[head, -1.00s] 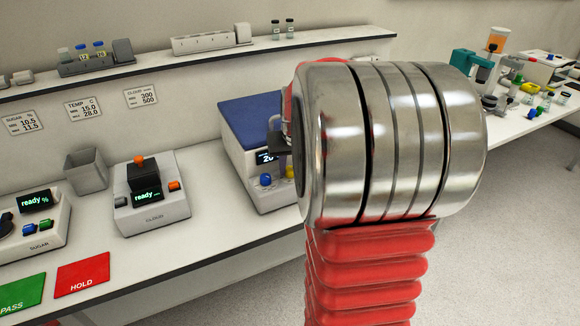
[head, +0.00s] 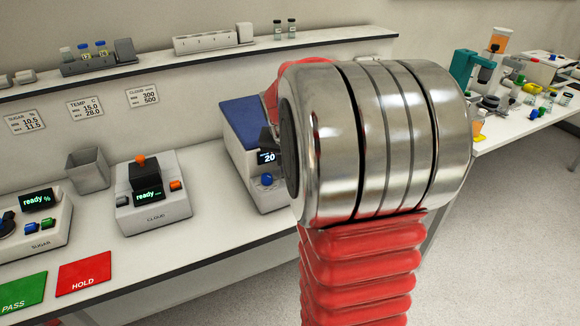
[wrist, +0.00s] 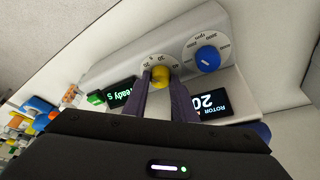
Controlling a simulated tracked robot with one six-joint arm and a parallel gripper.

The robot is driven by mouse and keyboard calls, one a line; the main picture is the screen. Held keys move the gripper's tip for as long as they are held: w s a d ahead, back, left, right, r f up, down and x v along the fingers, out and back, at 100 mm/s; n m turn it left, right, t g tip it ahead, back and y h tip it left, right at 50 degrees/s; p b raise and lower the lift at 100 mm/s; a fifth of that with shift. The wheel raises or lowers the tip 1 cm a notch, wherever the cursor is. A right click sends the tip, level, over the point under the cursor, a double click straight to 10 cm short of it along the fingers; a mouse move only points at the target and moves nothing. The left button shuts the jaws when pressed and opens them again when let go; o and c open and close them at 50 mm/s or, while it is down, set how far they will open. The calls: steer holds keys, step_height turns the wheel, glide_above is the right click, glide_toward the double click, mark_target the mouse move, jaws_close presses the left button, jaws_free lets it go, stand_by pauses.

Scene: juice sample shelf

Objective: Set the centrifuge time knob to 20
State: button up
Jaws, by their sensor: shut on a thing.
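The centrifuge (head: 240,150) is a white box with a blue lid, partly hidden behind my arm. In the wrist view its front panel (wrist: 115,68) appears upside down. The yellow time knob (wrist: 161,73) sits in a small dial marked in seconds, with a 20 and a 30 legible; its pointer is hidden. My gripper (wrist: 160,80) is shut on this knob, one dark finger on each side.
The cloud meter (head: 153,205) and a grey bin (head: 88,170) stand left of the centrifuge on the bench. A green button (wrist: 96,98) sits near the time display. A shelf (head: 190,58) with vials runs above. Another bench (head: 515,125) with clutter is at the right.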

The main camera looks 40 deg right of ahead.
steer(key=shift+w+a, duration=0.1)
steer(key=shift+a, duration=0.05)
steer(key=o, duration=1)
steer(key=v, duration=1.3)
steer(key=shift+r, duration=0.35)
steer(key=shift+n, duration=0.3)
